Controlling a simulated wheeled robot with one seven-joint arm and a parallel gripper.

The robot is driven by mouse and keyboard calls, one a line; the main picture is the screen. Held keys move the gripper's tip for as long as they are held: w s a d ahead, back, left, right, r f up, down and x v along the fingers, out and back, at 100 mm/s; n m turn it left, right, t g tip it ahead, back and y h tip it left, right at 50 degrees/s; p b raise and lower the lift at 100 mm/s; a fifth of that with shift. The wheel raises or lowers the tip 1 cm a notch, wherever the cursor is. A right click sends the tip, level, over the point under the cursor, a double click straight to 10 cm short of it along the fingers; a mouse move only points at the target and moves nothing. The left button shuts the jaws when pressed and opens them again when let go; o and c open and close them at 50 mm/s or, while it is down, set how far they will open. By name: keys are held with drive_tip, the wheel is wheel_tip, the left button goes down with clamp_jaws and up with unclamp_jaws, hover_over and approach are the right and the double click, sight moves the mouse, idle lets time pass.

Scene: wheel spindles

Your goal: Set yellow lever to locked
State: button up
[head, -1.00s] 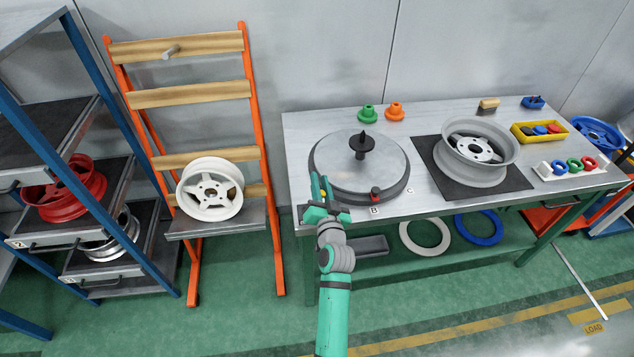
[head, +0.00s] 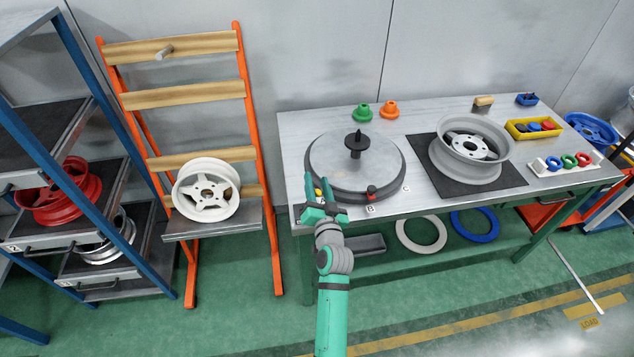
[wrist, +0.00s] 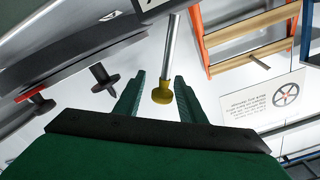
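The yellow lever's round knob (wrist: 162,96) sits on a straight silver rod (wrist: 173,45) in the wrist view. My gripper (wrist: 158,92) is open, with one green finger on each side of the knob. Gaps show between the knob and both fingers, so they look apart from it. In the head view, a bit of the yellow knob (head: 318,192) shows at my gripper (head: 322,184), by the front left of the round turntable (head: 385,176). My gripper hides most of the lever there.
A red knob (head: 371,190) sits on the turntable's front rim near label B (head: 370,208). A dark spindle (head: 356,145) stands at its centre. A grey wheel (head: 470,150) lies to the right on a black mat. An orange rack (head: 268,170) with a white wheel stands left.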

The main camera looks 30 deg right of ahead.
drive_tip(key=v, duration=1)
drive_tip(key=shift+s, duration=0.15)
drive_tip(key=s+a+f+n+g+y, duration=0.1)
drive_tip(key=s+a+f+n, duration=0.1)
drive_tip(key=s+a+f, duration=0.4)
drive_tip(key=s+a+f+n+y, duration=0.1)
drive_tip(key=s+a+f+n, duration=0.15)
drive_tip(key=s+a, duration=0.6)
drive_tip(key=s+a+r+n+y, duration=0.1)
drive_tip(key=s+a, duration=0.2)
drive_tip(key=s, duration=0.4)
drive_tip(key=s+a+r+n+y, duration=0.1)
drive_tip(key=s+a+r+n, duration=0.1)
drive_tip(key=s+a, duration=0.2)
drive_tip(key=s+a+r+n+g+y, duration=0.1)
drive_tip(key=s+a, duration=0.3)
drive_tip(key=s, duration=0.6)
drive_tip(key=shift+s+r+n, duration=0.2)
drive_tip(key=shift+r+n, duration=0.15)
drive_tip(key=shift+n, duration=0.1)
